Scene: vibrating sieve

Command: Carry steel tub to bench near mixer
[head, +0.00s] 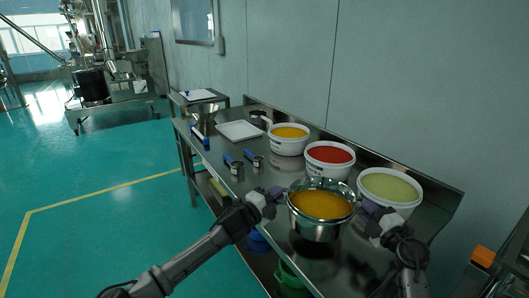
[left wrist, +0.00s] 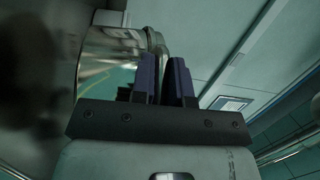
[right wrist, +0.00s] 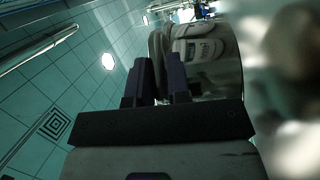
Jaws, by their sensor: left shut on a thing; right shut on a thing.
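The steel tub (head: 318,230) is a shiny round vessel with orange-yellow contents, upright at the front right of the steel bench (head: 300,262) in the head view. My left gripper (head: 277,192) is shut on its left rim, and my right gripper (head: 368,210) is shut on its right rim. In the left wrist view the tub wall (left wrist: 105,65) shows beside the jaws. In the right wrist view the tub wall (right wrist: 222,60) shows too. I cannot tell whether the tub's base touches the bench. No mixer can be made out with certainty.
White buckets with yellow (head: 289,145), red (head: 329,167) and pale green (head: 392,198) contents stand along the wall. A white tray (head: 240,130) and several blue-handled tools lie left of them. A smaller table (head: 205,101) stands beyond. Machinery (head: 95,85) is far left; the green floor between is clear.

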